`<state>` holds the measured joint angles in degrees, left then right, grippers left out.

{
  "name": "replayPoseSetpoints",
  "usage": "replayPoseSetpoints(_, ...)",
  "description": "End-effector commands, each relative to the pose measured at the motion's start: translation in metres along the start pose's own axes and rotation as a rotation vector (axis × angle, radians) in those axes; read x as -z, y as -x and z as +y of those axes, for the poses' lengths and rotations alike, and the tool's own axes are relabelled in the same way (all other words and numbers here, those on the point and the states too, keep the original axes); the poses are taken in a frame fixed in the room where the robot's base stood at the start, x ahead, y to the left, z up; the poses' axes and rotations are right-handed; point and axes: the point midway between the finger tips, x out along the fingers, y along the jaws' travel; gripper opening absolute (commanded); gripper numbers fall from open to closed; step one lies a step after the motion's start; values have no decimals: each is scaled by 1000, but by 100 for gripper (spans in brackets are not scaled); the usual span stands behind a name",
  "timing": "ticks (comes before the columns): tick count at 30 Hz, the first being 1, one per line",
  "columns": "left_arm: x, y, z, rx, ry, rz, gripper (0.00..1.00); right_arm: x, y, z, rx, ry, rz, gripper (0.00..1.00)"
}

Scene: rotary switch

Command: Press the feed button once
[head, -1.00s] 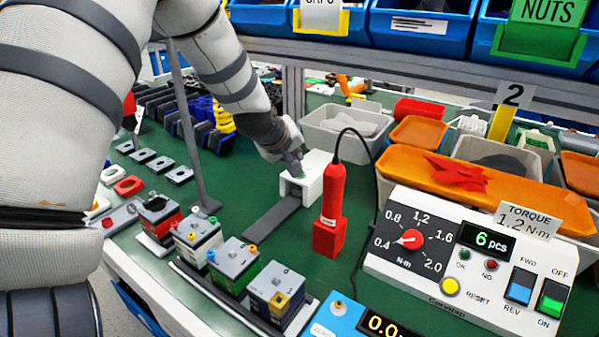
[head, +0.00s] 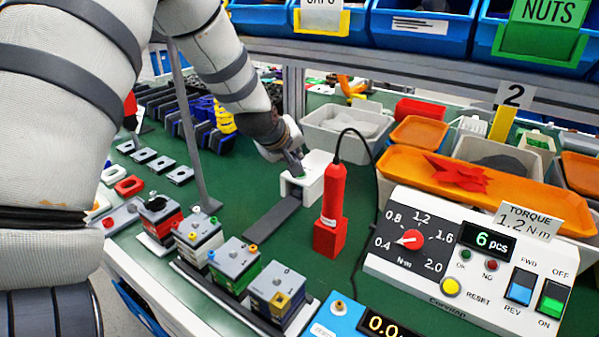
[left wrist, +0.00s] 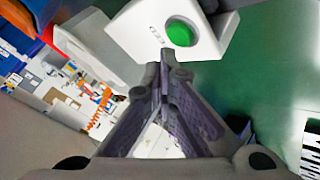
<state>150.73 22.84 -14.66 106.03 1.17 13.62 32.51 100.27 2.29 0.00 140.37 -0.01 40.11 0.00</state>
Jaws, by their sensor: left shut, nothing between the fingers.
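The feed button is a round green button (left wrist: 180,32) on top of a white box (left wrist: 135,30) in the left wrist view. In the head view the white box (head: 316,183) stands on the green bench, with its button mostly hidden by my gripper. My left gripper (head: 299,172) is over the left part of the box top. In the left wrist view my left gripper (left wrist: 165,62) has its fingertips together and empty, just beside the button in the picture. I cannot tell whether they touch the box. My right gripper is not in view.
A red tool (head: 332,205) with a black cable stands right of the box. A grey strip (head: 272,217) runs in front of it. A torque control panel (head: 470,262) is at right. Grey bins (head: 345,128) are behind. A thin grey post (head: 190,125) stands at left.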

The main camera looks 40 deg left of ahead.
Motion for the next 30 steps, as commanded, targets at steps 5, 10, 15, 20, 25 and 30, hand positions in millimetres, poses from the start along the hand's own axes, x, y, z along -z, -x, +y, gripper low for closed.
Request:
replayPoseSetpoints(5,0,0,0,0,0,0,0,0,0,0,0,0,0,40)
replayPoseSetpoints(10,-2,-2,-2,0,0,-1,0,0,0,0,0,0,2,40)
replayPoseSetpoints(15,-4,-6,-5,0,0,0,0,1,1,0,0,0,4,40)
replayPoseSetpoints(20,-4,-6,-4,0,0,0,0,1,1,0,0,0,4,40)
replayPoseSetpoints(25,-4,-6,-5,0,0,0,0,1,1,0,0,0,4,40)
replayPoseSetpoints(30,-6,-8,-6,0,0,0,0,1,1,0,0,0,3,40)
